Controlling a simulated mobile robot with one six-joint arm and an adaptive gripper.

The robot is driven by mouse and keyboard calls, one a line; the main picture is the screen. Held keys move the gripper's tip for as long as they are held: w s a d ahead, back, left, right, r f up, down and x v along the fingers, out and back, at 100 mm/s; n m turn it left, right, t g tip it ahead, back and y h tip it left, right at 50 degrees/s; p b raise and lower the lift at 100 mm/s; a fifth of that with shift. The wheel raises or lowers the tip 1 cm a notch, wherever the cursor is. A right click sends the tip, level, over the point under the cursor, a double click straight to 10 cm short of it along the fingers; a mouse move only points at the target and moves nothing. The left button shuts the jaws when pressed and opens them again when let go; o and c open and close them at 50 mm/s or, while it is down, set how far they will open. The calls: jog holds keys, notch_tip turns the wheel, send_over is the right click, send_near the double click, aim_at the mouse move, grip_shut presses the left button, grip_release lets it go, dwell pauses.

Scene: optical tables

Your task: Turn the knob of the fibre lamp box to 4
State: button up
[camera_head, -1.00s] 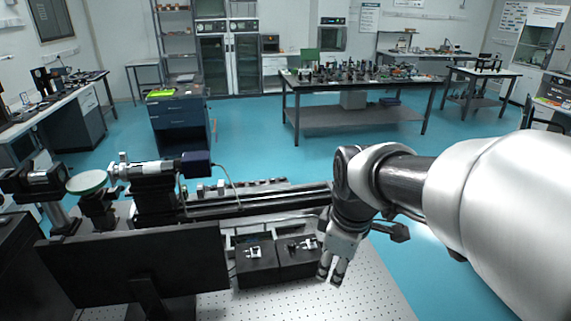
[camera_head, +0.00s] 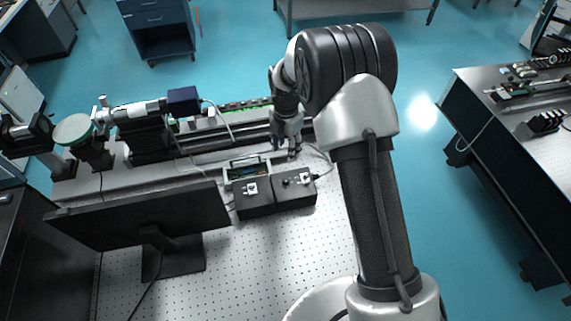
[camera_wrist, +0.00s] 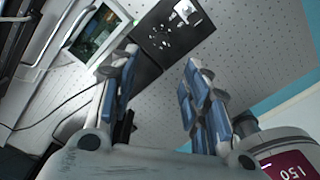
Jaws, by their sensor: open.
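Two black boxes stand side by side on the perforated table, a left box (camera_head: 256,196) and a right box (camera_head: 295,188), with small pale fittings on top. I cannot tell which is the fibre lamp box, and no knob scale is readable. My gripper (camera_head: 284,150) hangs behind the boxes, apart from them, pointing down. In the wrist view my gripper (camera_wrist: 160,62) is open and empty, its blue-padded fingers well apart. Beyond the fingertips that view shows a black box top with pale round parts (camera_wrist: 160,43) and one with a white plate (camera_wrist: 185,14).
A pale case with a greenish window (camera_head: 248,170) stands behind the boxes, close to my gripper. A rail (camera_head: 215,140) runs behind it. A monitor (camera_head: 140,217) stands left. The perforated tabletop (camera_head: 270,250) in front of the boxes is clear.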

aim_at(286, 180)
jog(key=f, duration=0.5)
jog(key=f+p, duration=0.1)
jog(key=f, duration=1.1)
jog(key=shift+s, duration=0.35)
jog(key=shift+c, duration=0.3)
grip_shut()
